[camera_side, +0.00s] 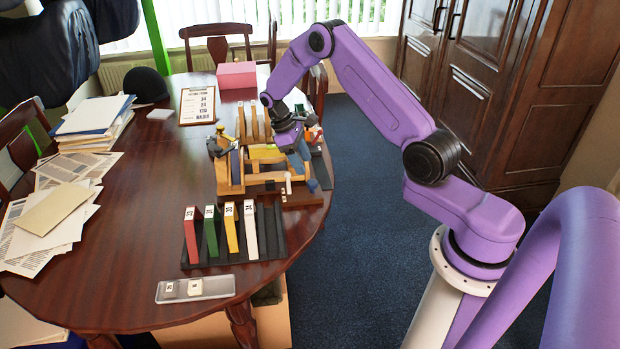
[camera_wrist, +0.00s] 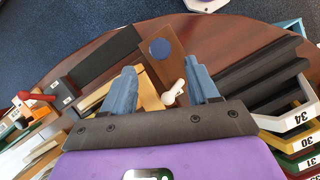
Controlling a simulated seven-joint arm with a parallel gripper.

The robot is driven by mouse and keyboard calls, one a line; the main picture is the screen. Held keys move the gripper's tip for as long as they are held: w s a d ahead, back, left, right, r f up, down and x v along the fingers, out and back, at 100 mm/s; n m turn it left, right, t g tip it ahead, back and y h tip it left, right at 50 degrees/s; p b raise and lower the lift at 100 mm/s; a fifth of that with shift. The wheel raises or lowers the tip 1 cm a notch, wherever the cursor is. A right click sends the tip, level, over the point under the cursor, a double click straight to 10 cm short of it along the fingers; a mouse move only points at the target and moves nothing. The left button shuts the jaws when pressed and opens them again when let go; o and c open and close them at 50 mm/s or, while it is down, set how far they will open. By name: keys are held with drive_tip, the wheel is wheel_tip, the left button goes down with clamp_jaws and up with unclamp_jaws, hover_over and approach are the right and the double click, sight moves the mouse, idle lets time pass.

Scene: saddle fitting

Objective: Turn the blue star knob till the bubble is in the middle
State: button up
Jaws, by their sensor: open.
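A wooden fixture (camera_side: 262,188) stands on the table in the side view, with a yellow piece (camera_side: 266,152) in its upper part. A blue part (camera_side: 312,185) shows at its right end. In the wrist view a round blue knob (camera_wrist: 159,47) sits on a brown wooden board, beyond my fingertips. I cannot make out its star shape. My gripper (camera_wrist: 162,72) is open with two blue-grey fingers; it also shows over the fixture in the side view (camera_side: 300,163). A white lever-like piece (camera_wrist: 173,92) lies between the fingers in the picture; contact is unclear. I cannot make out the bubble.
A black slotted rack (camera_side: 267,232) holds numbered red, green, yellow and white pieces in front of the fixture. A clear tray (camera_side: 196,289) lies nearer the table's front. The table's left-centre is clear.

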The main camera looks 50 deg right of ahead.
sight(312, 181)
drive_tip(key=x, duration=0.7)
drive_tip(key=c, duration=1)
